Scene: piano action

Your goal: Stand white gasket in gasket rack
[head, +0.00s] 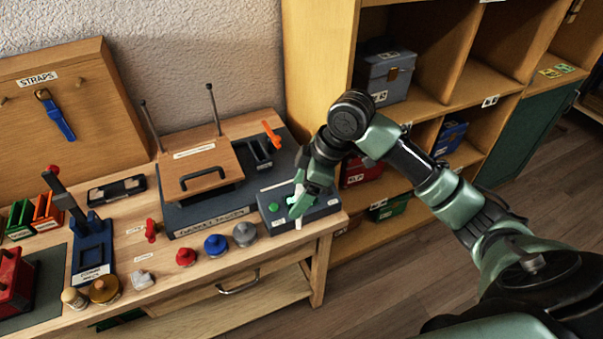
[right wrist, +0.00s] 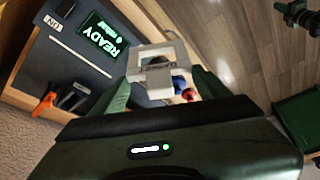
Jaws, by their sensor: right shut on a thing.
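My right gripper (head: 298,208) is over the grey box with a green button (head: 272,208) at the right end of the bench. In the right wrist view it is shut on the white gasket (right wrist: 146,58), a squarish frame with an opening, held between its green fingertips. In the head view the gripper mostly hides the gasket. What looks like the gasket rack (head: 258,160) is a dark slotted holder behind, to the left of the gripper, with an orange piece (head: 271,135) at it. The orange piece also shows in the right wrist view (right wrist: 44,104). My left gripper is not in view.
A lit green READY display (right wrist: 104,38) is on the grey box. A wooden-lidded press (head: 195,165) stands left of the rack. Red, blue and grey knobs (head: 215,244) line the front. A shelf (head: 440,60) with bins stands behind my right arm.

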